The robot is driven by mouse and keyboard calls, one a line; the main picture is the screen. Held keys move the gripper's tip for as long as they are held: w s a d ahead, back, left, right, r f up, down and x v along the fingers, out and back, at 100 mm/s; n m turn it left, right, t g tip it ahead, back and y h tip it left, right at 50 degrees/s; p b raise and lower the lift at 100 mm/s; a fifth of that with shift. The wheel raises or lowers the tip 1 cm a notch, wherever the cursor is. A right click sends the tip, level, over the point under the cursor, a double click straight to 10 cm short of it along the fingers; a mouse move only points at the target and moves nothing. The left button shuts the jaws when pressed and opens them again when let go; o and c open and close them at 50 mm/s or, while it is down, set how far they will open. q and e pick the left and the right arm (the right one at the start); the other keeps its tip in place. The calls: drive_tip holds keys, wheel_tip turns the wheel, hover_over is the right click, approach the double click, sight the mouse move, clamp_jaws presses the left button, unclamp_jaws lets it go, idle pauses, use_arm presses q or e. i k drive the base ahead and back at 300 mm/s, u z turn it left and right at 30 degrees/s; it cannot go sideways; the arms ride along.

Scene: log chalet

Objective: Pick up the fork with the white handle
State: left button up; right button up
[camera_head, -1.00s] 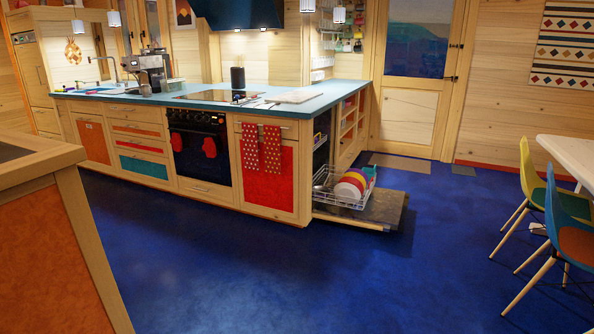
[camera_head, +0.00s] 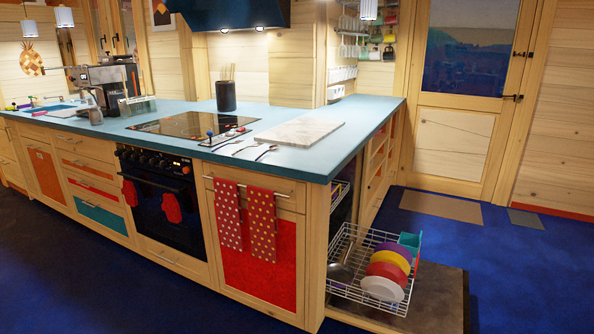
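A few small utensils (camera_head: 264,152) lie on the blue countertop (camera_head: 210,156) near its front edge, between the black cooktop (camera_head: 190,125) and a pale marbled board (camera_head: 299,132). They look metallic or light in colour. They are too small for me to tell which is a fork or which has a white handle. Neither of my grippers is in view.
An open dishwasher rack (camera_head: 348,282) with coloured plates (camera_head: 390,264) and a pan juts out below the counter's right end. Patterned red towels (camera_head: 262,220) hang on the front. Blue floor (camera_head: 520,270) is clear at right.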

sight(247, 148)
drive_tip(key=i, duration=2.25)
drive_tip(key=u, duration=1.6)
